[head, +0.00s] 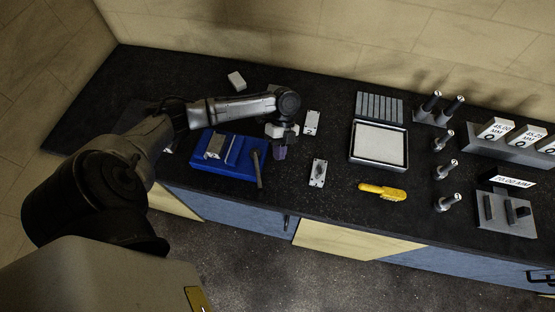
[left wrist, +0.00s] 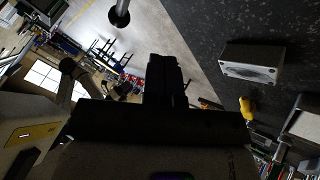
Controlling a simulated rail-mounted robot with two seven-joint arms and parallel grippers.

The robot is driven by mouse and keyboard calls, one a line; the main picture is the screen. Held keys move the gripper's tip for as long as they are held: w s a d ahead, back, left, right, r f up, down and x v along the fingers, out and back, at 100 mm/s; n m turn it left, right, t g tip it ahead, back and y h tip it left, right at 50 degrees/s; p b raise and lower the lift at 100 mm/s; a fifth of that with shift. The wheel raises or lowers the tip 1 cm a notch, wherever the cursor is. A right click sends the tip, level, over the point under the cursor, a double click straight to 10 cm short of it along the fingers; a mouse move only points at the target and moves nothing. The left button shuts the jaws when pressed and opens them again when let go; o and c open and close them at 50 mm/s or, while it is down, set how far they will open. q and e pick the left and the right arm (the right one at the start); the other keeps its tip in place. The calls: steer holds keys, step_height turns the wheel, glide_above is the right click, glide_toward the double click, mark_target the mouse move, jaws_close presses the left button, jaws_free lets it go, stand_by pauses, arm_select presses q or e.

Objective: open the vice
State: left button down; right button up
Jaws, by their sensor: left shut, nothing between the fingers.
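The blue vice (head: 234,158) sits on the dark worktop near its front edge, with a grey jaw part (head: 217,146) at its left. Its grey handle bar (head: 259,169) is at the right end and leans toward the front edge. My left gripper (head: 280,153) is shut and empty, just right of the handle and apart from it. In the left wrist view my left gripper (left wrist: 166,80) is a dark outline. A rod with a round dark end (left wrist: 120,14) shows at the top there, probably the handle. My right gripper is not in view.
Small metal blocks stand right of my gripper, one behind (head: 311,122) and one in front (head: 318,173). A grey tray (head: 352,155), a yellow tool (head: 382,191) and several upright dark-handled pins lie further right. Another block (head: 236,80) is at the back.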

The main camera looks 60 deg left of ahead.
arm_select(q)
steer(key=shift+v, duration=0.8)
